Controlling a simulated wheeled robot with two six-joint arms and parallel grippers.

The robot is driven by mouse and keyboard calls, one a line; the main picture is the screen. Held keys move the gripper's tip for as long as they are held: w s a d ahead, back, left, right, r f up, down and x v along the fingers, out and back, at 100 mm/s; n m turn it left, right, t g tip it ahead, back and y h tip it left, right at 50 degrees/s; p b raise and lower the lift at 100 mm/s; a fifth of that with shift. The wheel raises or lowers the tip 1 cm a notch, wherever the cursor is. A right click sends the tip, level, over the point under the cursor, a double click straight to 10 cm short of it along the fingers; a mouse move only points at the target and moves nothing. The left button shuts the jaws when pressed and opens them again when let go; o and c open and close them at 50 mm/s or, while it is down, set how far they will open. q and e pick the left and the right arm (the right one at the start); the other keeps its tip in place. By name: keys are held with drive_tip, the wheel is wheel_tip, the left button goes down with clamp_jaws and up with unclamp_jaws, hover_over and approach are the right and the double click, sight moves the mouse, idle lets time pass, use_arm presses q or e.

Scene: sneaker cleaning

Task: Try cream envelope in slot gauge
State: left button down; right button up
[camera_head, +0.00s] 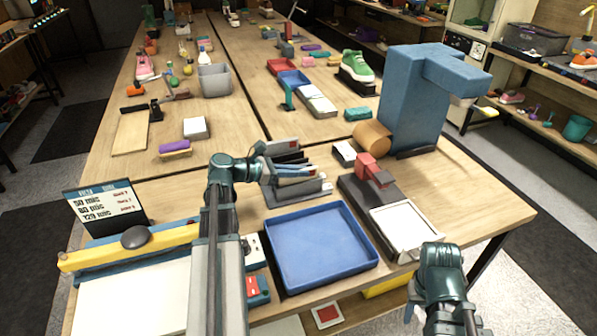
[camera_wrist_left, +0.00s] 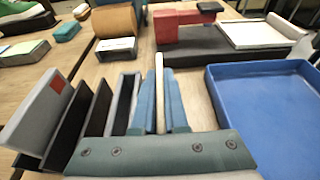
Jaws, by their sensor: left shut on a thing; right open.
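My left gripper (camera_head: 292,171) is shut on a thin cream envelope (camera_wrist_left: 159,82), seen edge-on and upright between the fingers in the left wrist view. The fingers (camera_wrist_left: 160,105) are among or just above the upright plates of the grey and dark slot gauge (camera_head: 302,194). Its dark plates (camera_wrist_left: 97,112) stand left of the fingers in the wrist view. I cannot tell whether the envelope's lower edge is inside a slot. My right gripper (camera_head: 411,304) is open at the bottom right of the head view, mostly hidden by its own wrist.
A blue tray (camera_head: 322,248) lies right of the gauge. Beyond it are a dark stand with a red block (camera_head: 372,172) and a white-topped pad (camera_head: 405,228). A grey panel with a red square (camera_wrist_left: 38,108) stands at the wrist view's left. A tall blue stand (camera_head: 412,100) rises behind.

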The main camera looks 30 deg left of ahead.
use_arm(q)
drive_tip(key=c, duration=0.9)
unclamp_jaws()
drive_tip(key=shift+o, duration=0.2)
drive_tip(key=p+v, duration=0.4)
drive_tip(key=v, duration=0.9)
drive_tip(key=shift+s+a+r, duration=0.15)
drive_tip(key=shift+s+a, duration=0.1)
